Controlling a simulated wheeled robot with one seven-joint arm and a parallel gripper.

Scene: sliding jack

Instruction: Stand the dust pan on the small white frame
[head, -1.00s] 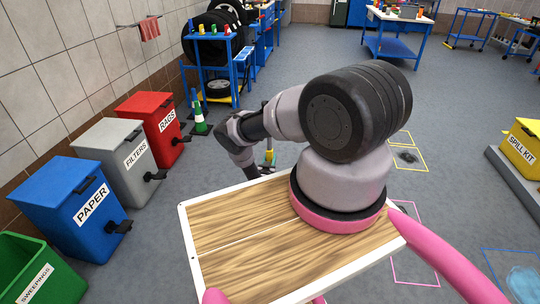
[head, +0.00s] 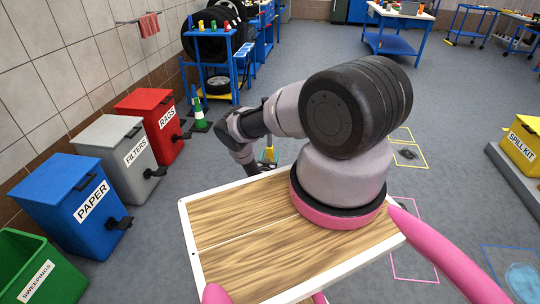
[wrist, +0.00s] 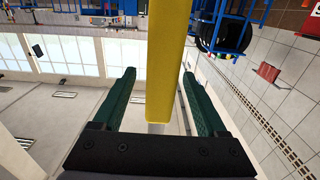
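The dust pan appears as a yellow upright part (head: 269,154) beyond the front edge of my top board in the head view, partly hidden by my arm. In the wrist view a long yellow bar (wrist: 166,60), seemingly its handle, runs from the top edge down between my fingers. My gripper (wrist: 160,73) has two dark green fingers, one on each side of the bar. A gap shows at the left finger. I cannot make out the small white frame.
Blue (head: 68,198), grey (head: 122,155) and red (head: 153,122) bins line the left wall, with a green bin (head: 35,268) nearer. A green cone (head: 199,118) stands by a blue rack. A yellow spill kit box (head: 524,140) is at right.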

